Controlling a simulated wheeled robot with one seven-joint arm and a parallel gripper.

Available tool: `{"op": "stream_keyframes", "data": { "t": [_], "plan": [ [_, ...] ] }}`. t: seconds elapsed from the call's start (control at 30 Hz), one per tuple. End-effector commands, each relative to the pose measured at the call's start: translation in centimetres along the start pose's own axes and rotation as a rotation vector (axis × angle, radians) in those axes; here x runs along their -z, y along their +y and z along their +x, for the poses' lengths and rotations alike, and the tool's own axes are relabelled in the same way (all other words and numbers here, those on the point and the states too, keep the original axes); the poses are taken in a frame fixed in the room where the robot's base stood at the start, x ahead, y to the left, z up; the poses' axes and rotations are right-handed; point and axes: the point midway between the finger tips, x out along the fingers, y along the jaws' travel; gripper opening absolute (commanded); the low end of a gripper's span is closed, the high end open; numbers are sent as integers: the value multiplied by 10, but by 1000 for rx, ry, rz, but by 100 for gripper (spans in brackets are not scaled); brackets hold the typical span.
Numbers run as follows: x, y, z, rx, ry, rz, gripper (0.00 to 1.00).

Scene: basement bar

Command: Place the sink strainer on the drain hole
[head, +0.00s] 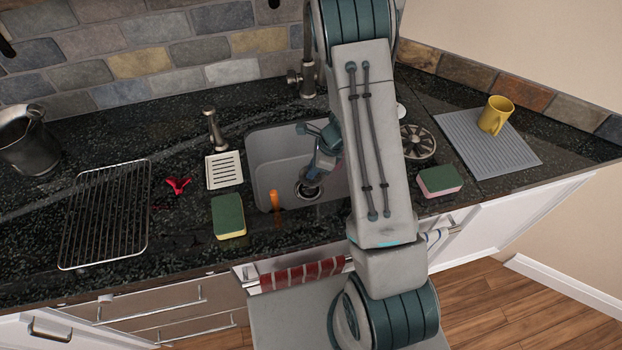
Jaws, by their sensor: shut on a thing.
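The drain hole (308,190) is a round metal ring in the floor of the grey sink (266,158), partly covered by my gripper. My gripper (313,176) points down into the sink, with its tips low over the drain hole. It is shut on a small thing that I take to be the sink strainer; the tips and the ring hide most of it. I cannot tell whether it touches the drain. My arm hides the right part of the sink.
The faucet (308,78) stands behind the sink. An orange item (275,200) lies in the sink's front left. Sponges (228,215) (440,180), a white soap dish (224,170), a wire rack (106,213), a dark round trivet (417,143) and a yellow mug (495,114) on a grey mat (470,150) surround it.

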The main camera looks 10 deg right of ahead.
Motion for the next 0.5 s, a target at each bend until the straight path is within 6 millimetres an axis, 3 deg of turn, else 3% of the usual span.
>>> {"op": "stream_keyframes", "data": {
  "t": [0.1,0.5],
  "plan": [
    [1,2,18,-7,0,-12,0],
    [18,1,55,-4,-1,-9,0]
  ]
}}
